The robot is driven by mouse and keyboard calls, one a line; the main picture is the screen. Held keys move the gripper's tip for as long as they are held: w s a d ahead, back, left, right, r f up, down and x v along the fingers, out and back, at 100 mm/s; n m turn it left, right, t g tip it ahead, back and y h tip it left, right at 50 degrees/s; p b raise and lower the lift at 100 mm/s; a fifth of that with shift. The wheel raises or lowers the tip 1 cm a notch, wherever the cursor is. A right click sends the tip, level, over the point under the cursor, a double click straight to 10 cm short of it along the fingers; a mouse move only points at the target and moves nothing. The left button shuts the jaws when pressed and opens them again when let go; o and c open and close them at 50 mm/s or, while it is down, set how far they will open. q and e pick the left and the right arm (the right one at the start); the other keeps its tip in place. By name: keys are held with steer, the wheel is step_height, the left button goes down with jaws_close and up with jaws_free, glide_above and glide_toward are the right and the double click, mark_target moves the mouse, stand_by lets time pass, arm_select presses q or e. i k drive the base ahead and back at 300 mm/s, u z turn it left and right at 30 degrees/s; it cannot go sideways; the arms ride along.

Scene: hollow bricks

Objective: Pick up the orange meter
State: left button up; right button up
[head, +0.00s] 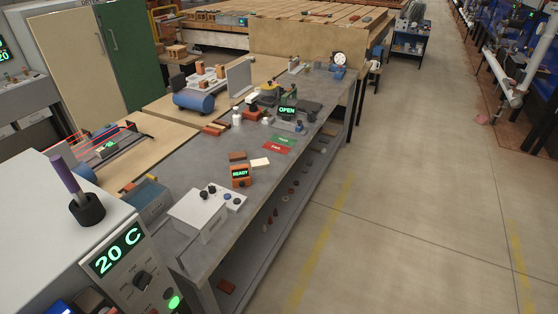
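The orange meter (240,176) is a small boxy device with a lit green READY display. It stands on the grey workbench (213,150), near the bench's right-hand edge, beside a white box with dark knobs (203,213). A small reddish-brown brick (237,156) and a cream-coloured block (260,162) lie just behind it. Neither of my grippers is in view, and nothing is touching the meter's visible sides.
A green card (285,140) and a red card (277,148) lie farther along the bench. A device reading OPEN (287,111) stands beyond them. A cabinet reading 20 C (118,250) fills the lower left. Open floor (410,190) lies right of the bench.

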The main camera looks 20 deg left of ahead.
mark_target(239, 173)
steer(key=u, duration=0.1)
steer(key=i, duration=0.9)
steer(key=u, duration=0.35)
